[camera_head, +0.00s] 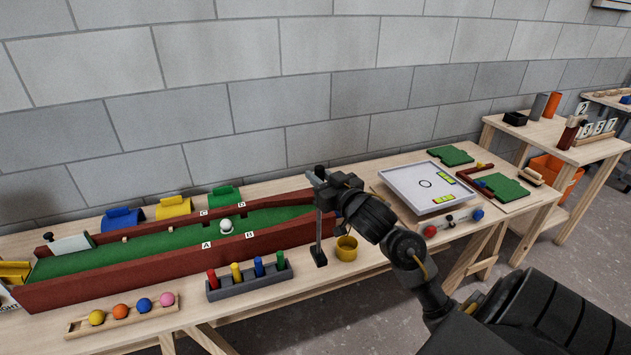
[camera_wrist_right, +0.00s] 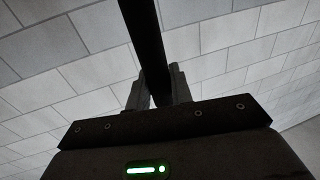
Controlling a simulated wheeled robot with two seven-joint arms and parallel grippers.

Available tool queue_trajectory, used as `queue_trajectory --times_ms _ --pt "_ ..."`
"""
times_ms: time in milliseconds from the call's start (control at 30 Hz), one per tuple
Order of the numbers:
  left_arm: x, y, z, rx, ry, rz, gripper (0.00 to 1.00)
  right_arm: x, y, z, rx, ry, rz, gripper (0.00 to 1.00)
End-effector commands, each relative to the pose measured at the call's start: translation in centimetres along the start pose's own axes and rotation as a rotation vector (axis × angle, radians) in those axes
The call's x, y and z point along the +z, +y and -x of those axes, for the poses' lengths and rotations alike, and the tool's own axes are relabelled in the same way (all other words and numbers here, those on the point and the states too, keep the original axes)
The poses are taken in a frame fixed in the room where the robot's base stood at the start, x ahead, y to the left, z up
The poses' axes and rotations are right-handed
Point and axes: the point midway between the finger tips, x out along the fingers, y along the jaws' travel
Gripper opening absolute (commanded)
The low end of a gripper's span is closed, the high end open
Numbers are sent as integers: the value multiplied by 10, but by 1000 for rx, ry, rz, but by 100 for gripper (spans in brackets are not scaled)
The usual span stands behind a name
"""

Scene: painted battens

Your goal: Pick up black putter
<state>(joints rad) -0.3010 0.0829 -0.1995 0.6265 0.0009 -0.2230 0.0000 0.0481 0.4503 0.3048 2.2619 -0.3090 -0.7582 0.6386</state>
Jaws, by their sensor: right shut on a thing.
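The black putter (camera_head: 318,235) hangs upright from my right gripper (camera_head: 322,188) in the head view. Its grip end shows just above the fingers and its dark head is at the bottom, beside a yellow cup. I cannot tell whether the head touches the table. In the right wrist view, the fingers (camera_wrist_right: 159,88) are shut on the putter's dark shaft (camera_wrist_right: 143,28). My left gripper is not in view.
A green putting lane (camera_head: 170,240) with red-brown walls and a white ball (camera_head: 226,226) lies left of the putter. The yellow cup (camera_head: 346,249) stands close by. A rack of coloured pegs (camera_head: 250,281) and a tray of coloured balls (camera_head: 125,312) are in front. A white board (camera_head: 410,190) lies right.

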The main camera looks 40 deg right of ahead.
Motion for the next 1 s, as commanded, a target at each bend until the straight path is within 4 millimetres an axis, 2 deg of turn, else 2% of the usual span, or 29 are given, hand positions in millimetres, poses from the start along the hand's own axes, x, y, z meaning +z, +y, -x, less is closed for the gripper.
queue_trajectory --times_ms 100,367,633,1000 --pt "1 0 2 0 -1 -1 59 -10 -10 23 -3 0 1 0" --pt "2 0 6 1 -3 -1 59 -27 -24 58 -2 0 0 0" --pt "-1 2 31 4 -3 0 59 -35 -30 70 -3 -3 -6 0" --pt "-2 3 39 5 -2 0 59 -36 -32 78 -1 -1 -1 0"
